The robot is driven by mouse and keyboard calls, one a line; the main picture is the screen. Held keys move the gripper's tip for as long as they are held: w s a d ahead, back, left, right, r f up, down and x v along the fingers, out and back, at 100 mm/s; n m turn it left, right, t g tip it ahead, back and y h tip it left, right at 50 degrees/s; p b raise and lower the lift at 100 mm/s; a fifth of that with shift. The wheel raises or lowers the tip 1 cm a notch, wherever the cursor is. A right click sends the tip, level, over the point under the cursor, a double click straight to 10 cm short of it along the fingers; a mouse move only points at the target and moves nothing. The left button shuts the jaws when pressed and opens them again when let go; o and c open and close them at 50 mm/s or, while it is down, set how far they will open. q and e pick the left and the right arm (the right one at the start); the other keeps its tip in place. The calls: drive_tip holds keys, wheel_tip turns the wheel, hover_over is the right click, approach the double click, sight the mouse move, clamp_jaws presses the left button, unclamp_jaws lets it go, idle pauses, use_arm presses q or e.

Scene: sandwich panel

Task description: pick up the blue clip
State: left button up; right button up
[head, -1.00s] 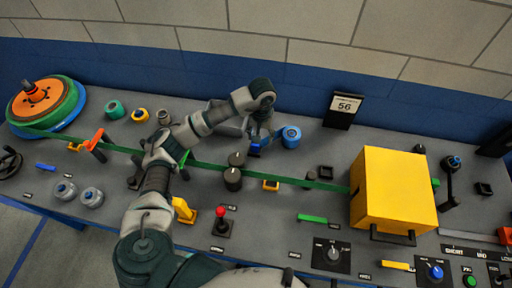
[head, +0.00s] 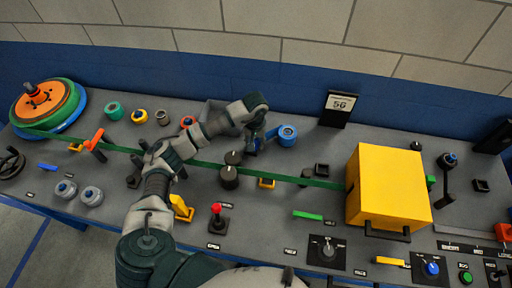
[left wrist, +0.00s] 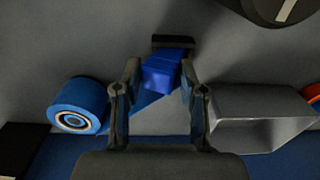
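The blue clip (left wrist: 161,71) is a small blue block beside a dark holder (left wrist: 173,41) on the bench. In the left wrist view it sits between the two fingers of my left gripper (left wrist: 160,74). Thin gaps seem to separate the fingers from its sides, so the gripper looks open around it. A blue tape-like strip runs from behind the clip to a blue roll (left wrist: 78,105). In the head view my left gripper (head: 254,138) points down at the bench left of the blue roll (head: 287,135), and mostly hides the clip. My right gripper is not in view.
A grey open bin (left wrist: 262,118) stands close to the right finger in the left wrist view. A sign reading 56 (head: 339,106) and a yellow box (head: 388,188) stand to the right.

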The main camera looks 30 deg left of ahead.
use_arm(q)
drive_tip(key=shift+s+d+f, duration=0.15)
drive_tip(key=shift+f, duration=0.05)
drive_tip(key=shift+c, duration=0.4)
drive_tip(key=a, duration=0.2)
drive_tip(key=shift+a+f, duration=0.35)
drive_tip(key=shift+a, duration=0.05)
clamp_jaws()
drive_tip(key=shift+d, duration=0.2)
drive_tip(key=shift+d+r, duration=0.1)
drive_tip(key=shift+d, duration=0.2)
drive_tip(key=shift+w+d+r, duration=0.2)
drive_tip(key=shift+d+r, duration=0.15)
drive_tip(key=shift+r, duration=0.2)
drive_tip(key=shift+a+r, duration=0.2)
drive_tip(key=shift+r, duration=0.8)
drive_tip(key=s, duration=0.1)
drive_tip(key=s+d, duration=0.1)
drive_tip(key=s+r, duration=0.1)
drive_tip(key=s, duration=0.1)
drive_tip(key=shift+d, duration=0.15)
drive_tip(key=s+d+r+b, duration=0.1)
drive_tip(key=s+d, duration=0.4)
drive_tip(key=s, duration=0.5)
drive_tip(key=shift+s, duration=0.3)
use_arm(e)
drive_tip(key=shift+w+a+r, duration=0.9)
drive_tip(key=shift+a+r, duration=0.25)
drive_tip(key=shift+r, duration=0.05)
